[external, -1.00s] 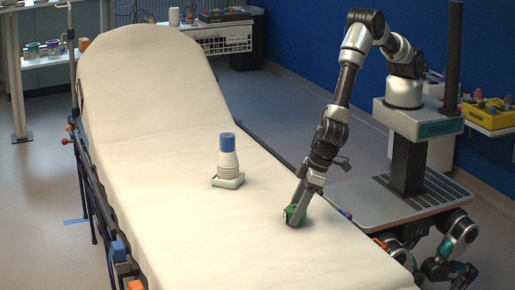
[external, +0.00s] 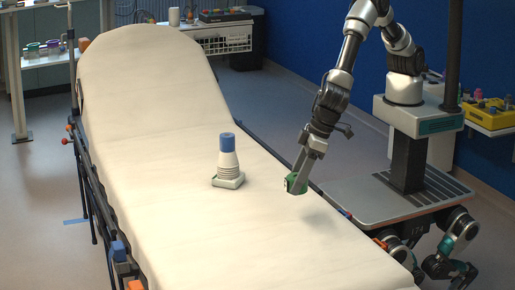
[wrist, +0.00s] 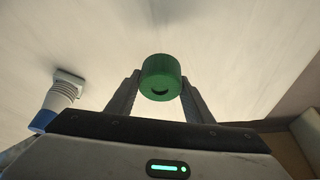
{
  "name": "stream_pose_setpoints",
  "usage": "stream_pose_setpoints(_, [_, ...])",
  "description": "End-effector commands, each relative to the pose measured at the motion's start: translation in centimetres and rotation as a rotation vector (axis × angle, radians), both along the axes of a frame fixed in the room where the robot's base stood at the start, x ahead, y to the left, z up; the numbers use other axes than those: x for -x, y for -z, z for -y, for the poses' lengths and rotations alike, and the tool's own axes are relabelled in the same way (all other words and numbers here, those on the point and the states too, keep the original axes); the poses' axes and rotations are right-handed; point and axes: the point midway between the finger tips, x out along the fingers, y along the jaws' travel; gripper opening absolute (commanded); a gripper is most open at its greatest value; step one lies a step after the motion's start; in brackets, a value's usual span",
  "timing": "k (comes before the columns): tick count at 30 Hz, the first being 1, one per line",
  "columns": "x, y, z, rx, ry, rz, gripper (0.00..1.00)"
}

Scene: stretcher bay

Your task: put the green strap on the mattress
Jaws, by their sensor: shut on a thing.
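The green strap (external: 298,185) is a short green roll. My gripper (external: 296,181) is shut on it and holds it above the right side of the mattress (external: 160,140), with a soft shadow on the cover below. In the wrist view the strap (wrist: 160,78) sits between the two fingertips, its round side towards the camera. The mattress has a pale cream cover and a raised head end at the back. Parts of the strap are hidden by the fingers in the external view.
A white object with a blue top (external: 228,163) stands on the mattress, left of my gripper; it also shows at the left in the wrist view (wrist: 64,90). A yellow tray (external: 487,117) with small items is at far right. The mattress front is clear.

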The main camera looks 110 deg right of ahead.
Motion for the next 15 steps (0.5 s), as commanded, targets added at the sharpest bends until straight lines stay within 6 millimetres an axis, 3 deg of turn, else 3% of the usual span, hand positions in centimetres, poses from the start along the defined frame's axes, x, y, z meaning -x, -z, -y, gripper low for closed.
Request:
stream_pose_setpoints(5, [-0.1, -1.2, 0.0, -0.002, 0.002, 0.002, 0.24])
stream_pose_setpoints(15, [-0.1, -9.3, 0.0, -0.003, 0.002, 0.004, 0.24])
